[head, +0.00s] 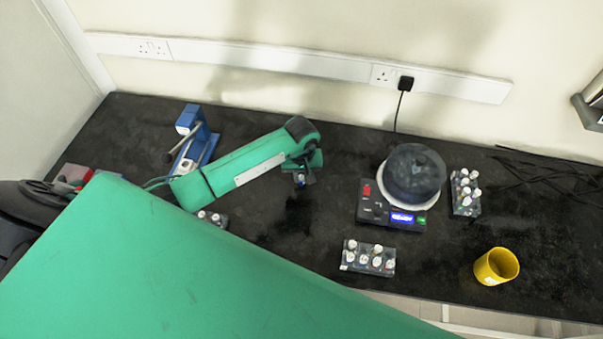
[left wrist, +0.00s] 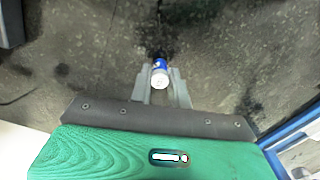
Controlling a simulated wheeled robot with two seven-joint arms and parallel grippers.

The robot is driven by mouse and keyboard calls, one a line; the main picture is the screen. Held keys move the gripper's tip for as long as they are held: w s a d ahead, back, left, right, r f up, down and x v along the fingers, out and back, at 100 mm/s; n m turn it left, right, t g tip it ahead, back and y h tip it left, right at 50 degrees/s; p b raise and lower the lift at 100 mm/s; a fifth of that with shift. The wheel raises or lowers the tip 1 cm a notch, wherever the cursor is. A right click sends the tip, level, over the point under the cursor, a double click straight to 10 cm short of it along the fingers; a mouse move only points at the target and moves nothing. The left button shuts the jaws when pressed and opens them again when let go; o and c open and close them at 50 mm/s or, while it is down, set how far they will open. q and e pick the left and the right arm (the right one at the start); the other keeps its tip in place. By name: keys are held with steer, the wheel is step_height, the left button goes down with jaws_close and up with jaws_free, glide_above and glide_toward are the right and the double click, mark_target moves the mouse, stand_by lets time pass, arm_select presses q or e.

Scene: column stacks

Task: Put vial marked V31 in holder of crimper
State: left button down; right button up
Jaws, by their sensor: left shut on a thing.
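My left gripper (head: 301,181) is shut on a vial (left wrist: 160,76) and holds it over the bench. In the left wrist view the vial has a white cap and a blue band and sits between the two pale fingers (left wrist: 162,88). Its marking is too small to read. The blue crimper (head: 197,146) stands on the bench to the left of the gripper, apart from it. A blue edge of it shows in the left wrist view (left wrist: 298,137). Its holder cannot be made out clearly. My right gripper is not in view.
A dark round-topped device (head: 413,176) stands right of the gripper. Racks with white-capped vials stand at front (head: 368,257), right (head: 465,192) and partly behind my arm (head: 212,217). A yellow cup (head: 497,266) is at front right. Bench between gripper and crimper is partly covered by my arm.

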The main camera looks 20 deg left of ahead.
arm_select(q)
steer(key=shift+f, duration=0.1)
steer(key=shift+f, duration=0.1)
steer(key=c, duration=1.3)
jaws_free()
